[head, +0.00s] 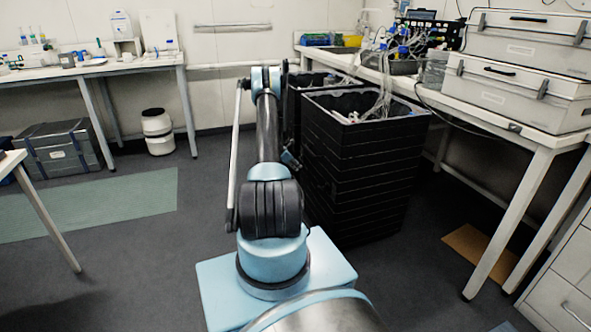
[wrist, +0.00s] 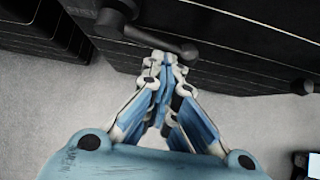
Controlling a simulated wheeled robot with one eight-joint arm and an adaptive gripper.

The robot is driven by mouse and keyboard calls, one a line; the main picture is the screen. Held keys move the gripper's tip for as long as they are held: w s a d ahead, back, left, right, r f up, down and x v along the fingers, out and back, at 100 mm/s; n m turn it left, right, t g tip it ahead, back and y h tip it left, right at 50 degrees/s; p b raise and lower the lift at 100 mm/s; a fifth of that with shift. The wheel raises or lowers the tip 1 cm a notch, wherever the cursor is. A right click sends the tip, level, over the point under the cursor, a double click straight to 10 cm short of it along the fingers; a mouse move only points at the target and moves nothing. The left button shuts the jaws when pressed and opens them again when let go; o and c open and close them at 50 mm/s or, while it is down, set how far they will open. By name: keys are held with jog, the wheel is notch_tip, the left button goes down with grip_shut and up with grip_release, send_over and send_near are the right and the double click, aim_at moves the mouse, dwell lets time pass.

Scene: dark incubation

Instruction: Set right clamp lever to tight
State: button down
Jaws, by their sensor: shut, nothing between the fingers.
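In the wrist view, a black lever (wrist: 158,39) with a round pivot (wrist: 113,20) sits on the side of a black ribbed surface. Its arm slants down to the right and ends in a rounded tip. My gripper (wrist: 165,62) is shut and empty, with its fingertips close below the lever's arm; I cannot tell whether they touch it. A second dark knob-like part (wrist: 302,86) shows at the right edge. I cannot tell which of these is the right clamp lever. In the head view, neither lever can be made out.
A tall stack of black crates (head: 355,165) stands right of my arm, with tubing in its top. A white bench (head: 470,118) with grey cases (head: 520,85) is at the right. A white tub (head: 157,130) and a grey chest (head: 60,150) are at the left.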

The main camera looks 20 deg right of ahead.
jog(key=shift+s+d, duration=0.3)
jog(key=shift+d, duration=0.35)
dwell(0.6)
notch_tip(320, 180, down, 4)
jog(key=w+a, duration=0.2)
jog(key=s+v, duration=0.2)
jog(key=v, duration=0.7)
jog(key=shift+s+a+r, duration=0.15)
jog(key=shift+a+r, duration=0.05)
jog(key=shift+a, duration=0.15)
jog(key=shift+d+f+m+t+h, duration=0.2)
jog(key=shift+f+m+t, duration=0.35)
jog(key=shift+t, duration=0.5)
jog(key=shift+d+f+m+t+h, duration=0.25)
jog(key=shift+f+m+t, duration=0.3)
jog(key=shift+t, duration=0.5)
jog(key=shift+f, duration=0.1)
